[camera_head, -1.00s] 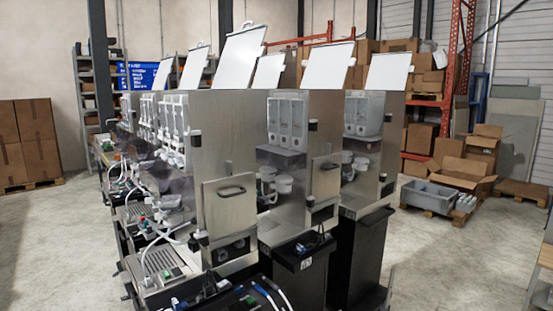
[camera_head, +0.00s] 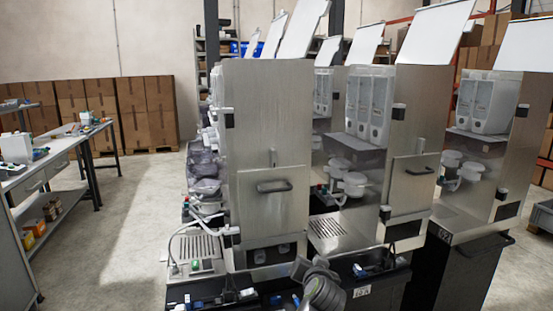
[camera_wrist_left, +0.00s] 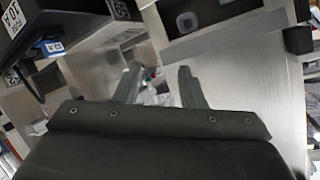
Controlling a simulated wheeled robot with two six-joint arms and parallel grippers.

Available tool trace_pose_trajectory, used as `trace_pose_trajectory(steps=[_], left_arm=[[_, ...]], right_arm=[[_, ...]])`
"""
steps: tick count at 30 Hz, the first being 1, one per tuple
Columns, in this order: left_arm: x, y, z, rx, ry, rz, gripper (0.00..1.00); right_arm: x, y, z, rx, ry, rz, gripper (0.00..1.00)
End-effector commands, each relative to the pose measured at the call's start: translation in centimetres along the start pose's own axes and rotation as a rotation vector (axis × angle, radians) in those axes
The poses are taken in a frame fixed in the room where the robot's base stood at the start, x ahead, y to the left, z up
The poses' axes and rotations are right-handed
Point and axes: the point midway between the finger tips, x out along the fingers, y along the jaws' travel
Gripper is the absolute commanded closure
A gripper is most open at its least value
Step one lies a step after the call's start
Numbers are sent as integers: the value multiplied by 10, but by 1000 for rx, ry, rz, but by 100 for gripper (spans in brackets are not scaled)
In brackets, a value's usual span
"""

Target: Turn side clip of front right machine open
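In the head view the nearest dispenser machine (camera_head: 268,110) shows its steel side, with a handled panel (camera_head: 272,205) low on it. A small dark clip (camera_head: 229,121) sits on its upper left edge. The machine to its right (camera_head: 418,115) has a dark clip (camera_head: 398,111) at its upper edge and another (camera_head: 385,213) lower down. I cannot tell whether these clips are turned open. My left gripper (camera_wrist_left: 158,86) shows in the left wrist view, its two fingers apart with nothing between them, near steel machine surfaces. My right gripper is not in view.
A further machine (camera_head: 515,120) with white canisters stands at the right. Dark trays with cables (camera_head: 375,268) jut out in front of the machines. A workbench (camera_head: 40,165) stands at the left, with open floor (camera_head: 135,215) between it and the machines.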

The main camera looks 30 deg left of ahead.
Motion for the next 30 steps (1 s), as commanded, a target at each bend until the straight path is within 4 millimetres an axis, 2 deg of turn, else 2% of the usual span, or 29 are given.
trace_pose_trajectory(steps=[1,3,6,9,13,16,20,30], left_arm=[[-21,-22,-53,-76,71,-59,64],[-50,-54,-103,-172,138,-137,64],[-92,-94,-151,-307,208,-221,64],[-124,-122,-176,-415,250,-275,64],[-146,-142,-189,-494,275,-309,64],[-147,-149,-193,-511,281,-319,64],[-135,-155,-196,-508,280,-322,64],[-72,-181,-210,-503,277,-323,64]], right_arm=[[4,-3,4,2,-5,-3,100],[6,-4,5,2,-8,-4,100],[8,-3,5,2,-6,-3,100],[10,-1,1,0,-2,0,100],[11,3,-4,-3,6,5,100],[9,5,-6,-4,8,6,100],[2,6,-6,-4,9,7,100],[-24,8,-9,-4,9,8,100]])
